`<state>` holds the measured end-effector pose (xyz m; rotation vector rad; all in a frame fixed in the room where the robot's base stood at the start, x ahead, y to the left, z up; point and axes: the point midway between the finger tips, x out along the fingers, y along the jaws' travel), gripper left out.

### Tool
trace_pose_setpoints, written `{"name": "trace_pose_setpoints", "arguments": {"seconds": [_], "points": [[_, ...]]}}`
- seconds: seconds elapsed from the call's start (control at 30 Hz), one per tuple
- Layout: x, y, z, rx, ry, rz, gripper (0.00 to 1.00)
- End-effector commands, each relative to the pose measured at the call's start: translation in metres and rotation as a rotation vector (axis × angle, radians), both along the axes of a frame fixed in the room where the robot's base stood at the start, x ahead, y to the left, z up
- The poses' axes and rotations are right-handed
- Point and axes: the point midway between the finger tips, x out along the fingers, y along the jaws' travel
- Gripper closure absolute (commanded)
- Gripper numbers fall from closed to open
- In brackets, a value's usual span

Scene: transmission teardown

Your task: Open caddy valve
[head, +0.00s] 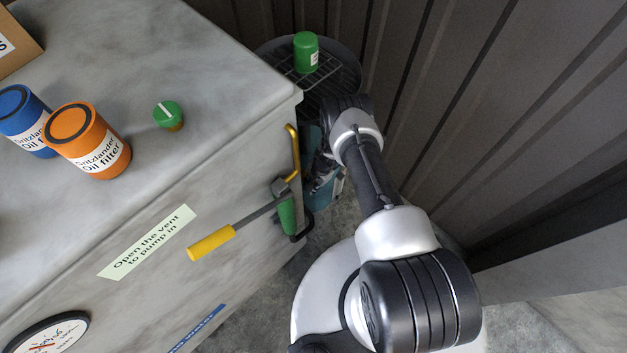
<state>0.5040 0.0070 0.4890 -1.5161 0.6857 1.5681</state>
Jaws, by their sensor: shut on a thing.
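The caddy stands in the gap between the bench and the corrugated wall. Its round dark pan (347,66) with a wire grid shows at the top, and a green can (306,52) stands on the grid. Teal parts (327,192) show lower down. My arm reaches from the lower right into this gap. My gripper (319,162) is down beside the caddy, mostly hidden by the bench corner and my wrist. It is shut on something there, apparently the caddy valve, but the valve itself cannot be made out.
The grey bench (215,60) fills the left, its corner close to my wrist. It carries an orange oil filter (88,140), a blue one (24,122) and a green knob (168,115). A yellow-handled tool (212,243) sticks out from its side. The wall (510,110) bounds the right.

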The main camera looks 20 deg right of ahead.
Motion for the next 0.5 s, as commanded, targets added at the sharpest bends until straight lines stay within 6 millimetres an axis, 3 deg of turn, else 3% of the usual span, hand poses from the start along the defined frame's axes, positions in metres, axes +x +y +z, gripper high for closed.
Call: {"name": "trace_pose_setpoints", "arguments": {"seconds": [0.2, 0.5], "points": [[-0.0015, 0.0029, 0.0023, -0.101, -0.058, 0.006, 1.0], [-0.001, 0.0023, -0.0004, -0.116, -0.067, 0.004, 1.0]]}}
